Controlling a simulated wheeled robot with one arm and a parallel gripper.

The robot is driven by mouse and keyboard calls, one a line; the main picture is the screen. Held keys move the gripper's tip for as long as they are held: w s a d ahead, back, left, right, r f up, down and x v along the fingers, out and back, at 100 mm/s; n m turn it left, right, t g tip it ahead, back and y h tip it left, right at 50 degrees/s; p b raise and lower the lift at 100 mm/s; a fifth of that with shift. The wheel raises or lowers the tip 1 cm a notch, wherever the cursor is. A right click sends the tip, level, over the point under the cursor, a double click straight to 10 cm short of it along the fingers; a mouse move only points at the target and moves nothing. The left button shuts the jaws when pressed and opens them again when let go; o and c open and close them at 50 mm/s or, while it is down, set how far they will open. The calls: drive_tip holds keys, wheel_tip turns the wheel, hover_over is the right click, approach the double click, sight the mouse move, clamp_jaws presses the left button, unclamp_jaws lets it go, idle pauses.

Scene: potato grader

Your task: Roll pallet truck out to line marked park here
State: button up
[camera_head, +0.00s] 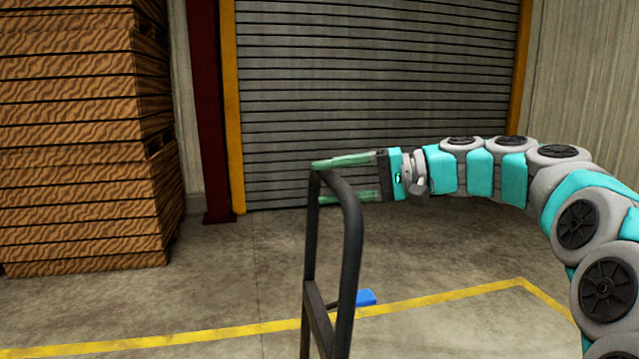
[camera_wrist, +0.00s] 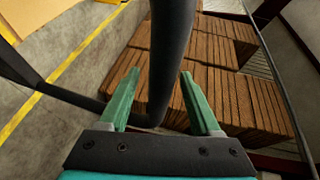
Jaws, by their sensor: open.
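The dark tubular handle frame (camera_head: 352,240), apparently the pallet truck's, stands upright in the lower middle of the head view. The truck's lower body is out of view. My gripper (camera_head: 318,182) reaches in from the right at the top of this frame, its green fingers apart. In the wrist view a dark bar (camera_wrist: 170,60) of the handle runs between the open fingers, which do not visibly clamp it. A yellow floor line (camera_head: 230,335) crosses the front of the head view; no "park here" lettering is readable.
Tall stacks of wooden crates (camera_head: 80,150) stand at left. A closed roller shutter (camera_head: 370,90) is behind, with a dark red post (camera_head: 209,120) beside it. A small blue object (camera_head: 366,297) lies near the yellow line. Concrete floor before the shutter is clear.

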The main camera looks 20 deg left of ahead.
drive_tip(key=x, duration=0.2)
drive_tip(key=shift+a, duration=0.35)
drive_tip(key=shift+c, duration=0.3)
clamp_jaws()
drive_tip(key=shift+f, duration=0.1)
idle(0.7)
